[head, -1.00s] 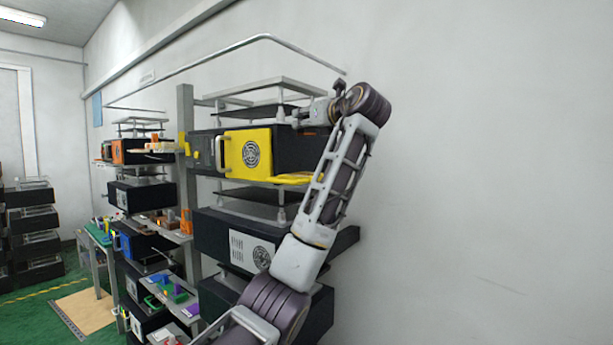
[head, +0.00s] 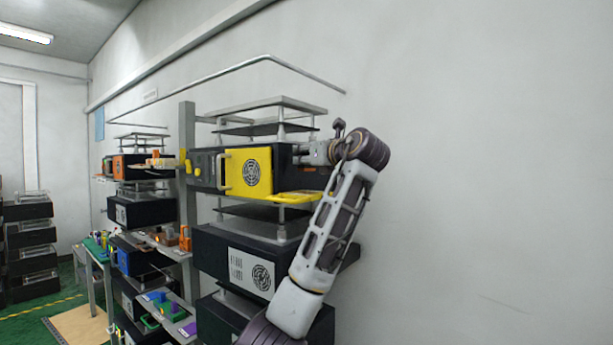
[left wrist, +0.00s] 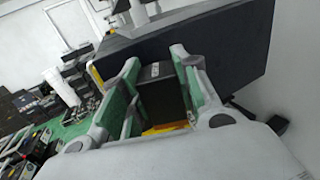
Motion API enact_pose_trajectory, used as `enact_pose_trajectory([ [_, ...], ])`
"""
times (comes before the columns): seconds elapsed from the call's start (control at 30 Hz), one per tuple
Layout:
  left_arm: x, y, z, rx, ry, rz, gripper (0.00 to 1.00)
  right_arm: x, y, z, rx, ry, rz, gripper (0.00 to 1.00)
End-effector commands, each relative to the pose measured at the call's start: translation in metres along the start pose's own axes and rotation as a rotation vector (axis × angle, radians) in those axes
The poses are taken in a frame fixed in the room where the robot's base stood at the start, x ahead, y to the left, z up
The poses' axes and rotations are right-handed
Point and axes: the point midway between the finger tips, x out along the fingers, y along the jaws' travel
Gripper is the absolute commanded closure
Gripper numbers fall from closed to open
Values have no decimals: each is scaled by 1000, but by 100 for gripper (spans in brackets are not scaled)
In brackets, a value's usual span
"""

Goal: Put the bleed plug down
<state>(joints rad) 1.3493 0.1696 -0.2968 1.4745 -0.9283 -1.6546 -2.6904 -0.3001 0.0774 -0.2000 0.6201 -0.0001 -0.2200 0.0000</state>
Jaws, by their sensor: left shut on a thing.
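In the left wrist view my left gripper (left wrist: 156,62) has its two green-padded fingers on either side of a dark block (left wrist: 161,98) with small pale marks on top. It is shut on this block, which I take to be the bleed plug. In the head view my left gripper (head: 304,153) is at the right side of the yellow-fronted unit (head: 249,171), above the yellow shelf (head: 290,198). In the wrist view, yellow-orange surface (left wrist: 165,128) shows below the block. I cannot tell whether they touch.
A black unit with a white vented panel (head: 251,270) stands below the yellow shelf. A grey post (head: 187,150) rises left of the rack. Further racks and a bench stand at the left. The wall at right is bare.

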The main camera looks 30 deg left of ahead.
Motion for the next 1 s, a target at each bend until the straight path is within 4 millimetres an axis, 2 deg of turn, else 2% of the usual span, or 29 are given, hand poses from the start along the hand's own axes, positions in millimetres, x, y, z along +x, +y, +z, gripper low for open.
enact_pose_trajectory([
  [0.2,0,0,-13,1,0,1,94,-2,0,0,0,0,0,60],
  [0.7,0,0,-17,1,0,1,94,-3,4,0,-2,-1,4,60],
  [1.0,0,0,-39,1,0,0,94,-7,4,0,-2,-1,4,60],
])
